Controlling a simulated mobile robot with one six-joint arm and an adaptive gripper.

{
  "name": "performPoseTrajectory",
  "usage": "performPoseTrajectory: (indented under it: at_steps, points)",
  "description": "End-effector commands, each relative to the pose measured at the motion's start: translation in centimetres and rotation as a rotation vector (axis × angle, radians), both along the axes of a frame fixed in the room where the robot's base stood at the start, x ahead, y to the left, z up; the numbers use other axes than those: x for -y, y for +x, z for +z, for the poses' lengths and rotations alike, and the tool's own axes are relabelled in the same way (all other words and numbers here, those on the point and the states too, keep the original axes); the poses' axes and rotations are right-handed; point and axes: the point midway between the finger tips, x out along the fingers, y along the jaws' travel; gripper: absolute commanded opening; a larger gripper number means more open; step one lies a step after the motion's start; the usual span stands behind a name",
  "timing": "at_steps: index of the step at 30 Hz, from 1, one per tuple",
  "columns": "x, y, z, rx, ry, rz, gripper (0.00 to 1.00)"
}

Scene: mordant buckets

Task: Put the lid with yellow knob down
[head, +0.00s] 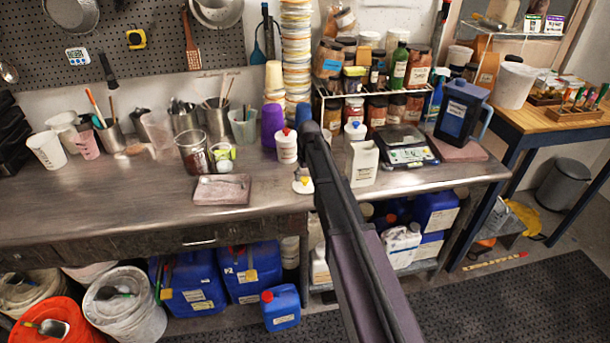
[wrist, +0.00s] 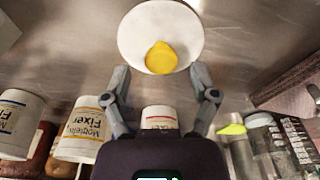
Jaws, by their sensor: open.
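The lid (head: 302,188) is a white disc with a yellow knob. It rests on the steel bench near its front edge, just left of my arm in the head view. In the wrist view the lid (wrist: 135,37) is at the top centre, its yellow knob (wrist: 161,58) facing me. My gripper (wrist: 162,75) is open and empty, its two fingers spread below the lid in that picture, apart from the knob. In the head view my gripper (head: 303,142) is seen edge-on above the bench, and its gap is hard to see.
A white bottle with a red cap (head: 286,147) and a white jug (head: 361,165) stand close to my gripper. Bare steel (head: 130,205) is clear at the front left.

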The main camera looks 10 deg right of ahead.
Motion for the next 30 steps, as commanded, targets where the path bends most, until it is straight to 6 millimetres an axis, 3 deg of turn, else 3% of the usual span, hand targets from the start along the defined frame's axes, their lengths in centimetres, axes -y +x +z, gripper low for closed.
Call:
performPoseTrajectory:
  at_steps: [3,30]
  points:
    - [0.0,-0.2,1.5,0.0,0.0,0.0,0.76]
    - [0.1,-1.0,8.7,0.0,0.0,0.001,0.76]
